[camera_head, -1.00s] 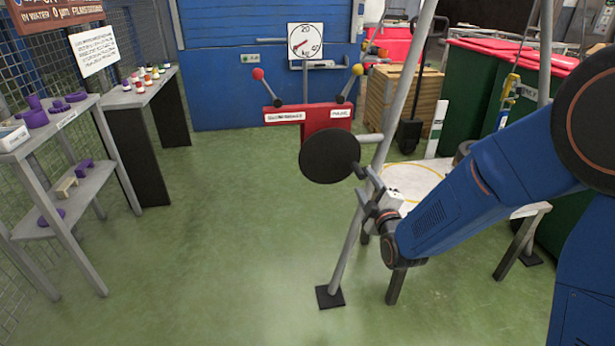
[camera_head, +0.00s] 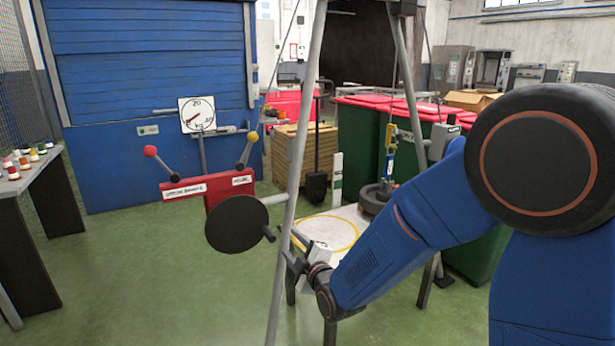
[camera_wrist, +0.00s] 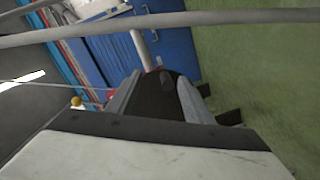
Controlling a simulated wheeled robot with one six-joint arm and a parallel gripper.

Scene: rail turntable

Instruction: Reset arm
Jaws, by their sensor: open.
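My blue arm (camera_head: 400,240) reaches in from the right in the head view. My gripper (camera_head: 290,249) is at its far end, close to a grey slanted frame leg and the black round disc (camera_head: 237,224). The gripper is small there and partly hidden by the wrist. I cannot tell whether the gripper touches the frame leg.
A red panel (camera_head: 228,190) with lever knobs and a dial (camera_head: 197,114) stand left of the frame leg (camera_head: 290,160). A white platform (camera_head: 325,229) with a yellow ring lies behind the gripper. Green floor (camera_head: 150,270) is open at left.

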